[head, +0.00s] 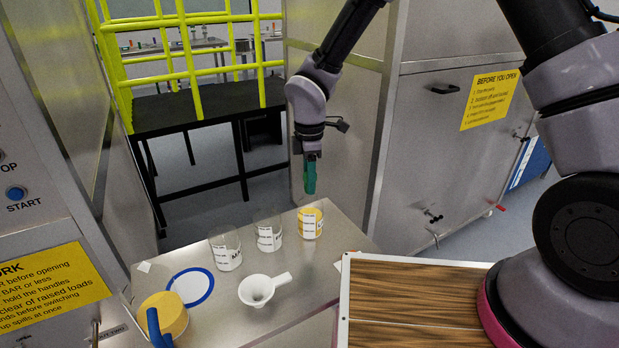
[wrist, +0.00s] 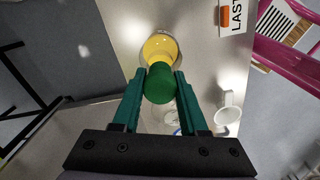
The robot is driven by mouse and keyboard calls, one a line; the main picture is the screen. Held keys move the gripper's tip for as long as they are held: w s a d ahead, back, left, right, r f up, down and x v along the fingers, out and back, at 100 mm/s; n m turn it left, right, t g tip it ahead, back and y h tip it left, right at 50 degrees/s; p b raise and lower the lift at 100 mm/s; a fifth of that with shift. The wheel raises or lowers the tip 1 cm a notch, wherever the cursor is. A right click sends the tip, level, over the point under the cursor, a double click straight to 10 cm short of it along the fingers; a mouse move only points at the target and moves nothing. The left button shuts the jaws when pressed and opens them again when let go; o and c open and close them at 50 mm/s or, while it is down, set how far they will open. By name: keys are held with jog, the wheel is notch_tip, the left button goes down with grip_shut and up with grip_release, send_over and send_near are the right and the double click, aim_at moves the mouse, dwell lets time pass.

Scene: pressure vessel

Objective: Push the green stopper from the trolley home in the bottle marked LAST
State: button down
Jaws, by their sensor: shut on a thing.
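My gripper (head: 310,185) hangs above the metal tabletop, fingers pointing down. In the wrist view, my gripper (wrist: 160,88) is shut on a round green stopper (wrist: 160,85). The stopper cannot be told from the green fingers in the head view. Below the gripper is a clear bottle with yellow contents (head: 311,224), the rightmost of three. In the wrist view, this yellow bottle (wrist: 160,47) shows just beyond the stopper, partly covered by it. The stopper appears apart from the bottle. A white card marked LAST (wrist: 232,17) with an orange patch shows beside this bottle.
Two other clear bottles, the middle one (head: 268,236) and the left one (head: 226,253), stand in the row. A white funnel (head: 257,290), a blue-rimmed disc (head: 191,287) and a yellow round thing (head: 163,314) are nearby. Steel cabinets (head: 440,140) stand behind.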

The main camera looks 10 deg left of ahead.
jog(key=shift+f, duration=0.7)
jog(key=shift+c, duration=1.8)
grip_release()
jog(key=shift+r, duration=0.1)
notch_tip(320, 180, up, 11)
jog(key=shift+f, duration=0.15)
